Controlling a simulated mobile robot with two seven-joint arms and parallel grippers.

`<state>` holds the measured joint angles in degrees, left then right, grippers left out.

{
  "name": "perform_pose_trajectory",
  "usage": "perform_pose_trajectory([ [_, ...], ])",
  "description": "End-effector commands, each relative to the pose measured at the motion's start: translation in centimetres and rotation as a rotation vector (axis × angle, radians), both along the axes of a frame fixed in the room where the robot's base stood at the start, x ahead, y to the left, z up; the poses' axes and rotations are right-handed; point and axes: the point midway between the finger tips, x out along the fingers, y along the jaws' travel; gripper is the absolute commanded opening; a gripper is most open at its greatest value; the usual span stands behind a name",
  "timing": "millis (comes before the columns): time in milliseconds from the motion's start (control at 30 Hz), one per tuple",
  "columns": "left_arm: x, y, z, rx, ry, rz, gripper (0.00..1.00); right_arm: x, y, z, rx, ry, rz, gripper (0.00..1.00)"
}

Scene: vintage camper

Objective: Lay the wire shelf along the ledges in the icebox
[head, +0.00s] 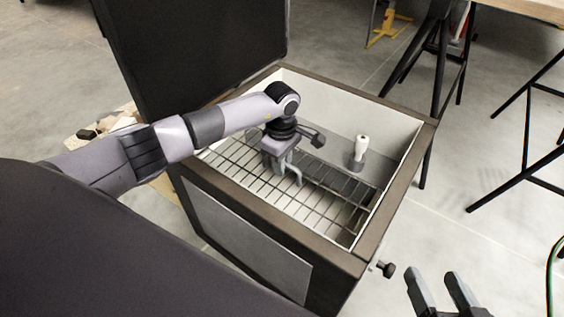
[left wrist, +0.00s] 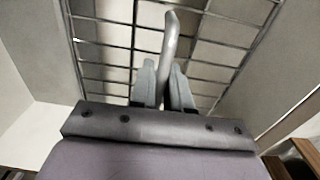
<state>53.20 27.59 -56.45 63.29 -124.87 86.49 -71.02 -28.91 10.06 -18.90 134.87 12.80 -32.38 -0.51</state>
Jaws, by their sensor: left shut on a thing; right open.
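The icebox (head: 399,196) is an open-topped box with a dark brown rim and pale inner walls. The wire shelf (head: 326,207), a dark metal grid, is inside it, below the rim; it also fills much of the left wrist view (left wrist: 207,52). My left gripper (head: 285,168) reaches down into the box and is shut on a grey bent handle (left wrist: 170,40) over the grid. I cannot clearly make out the ledges, nor whether the shelf rests on them. My right gripper (head: 440,290) is open and empty, outside the box at the lower right.
A white-topped bottle-like object (head: 361,148) stands inside the icebox near the back right wall. A large black panel (head: 195,45) stands upright behind the box's left side. Black-legged trestles (head: 440,50) stand at the upper right.

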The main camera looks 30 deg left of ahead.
Motion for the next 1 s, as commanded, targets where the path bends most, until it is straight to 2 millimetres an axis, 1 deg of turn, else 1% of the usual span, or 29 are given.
perform_pose_trajectory([
  [667,0.08,0.01,-0.95,0.0,-0.003,0.001,0.0,0.03,0.04,-0.84,0.001,-0.001,0.001,0.67],
  [867,0.08,0.01,-0.88,0.0,-0.002,0.001,0.0,0.02,0.04,-0.76,0.0,-0.001,0.0,0.67],
  [900,0.08,0.01,-0.88,0.0,-0.002,0.001,0.27,0.02,0.04,-0.76,0.0,-0.001,0.0,0.67],
  [967,0.07,0.01,-0.89,0.0,-0.002,0.0,0.46,0.02,0.04,-0.76,0.001,-0.001,0.001,0.67],
  [1000,0.06,0.01,-0.9,0.0,-0.002,0.0,0.47,0.02,0.04,-0.76,0.001,-0.001,0.001,0.67],
])
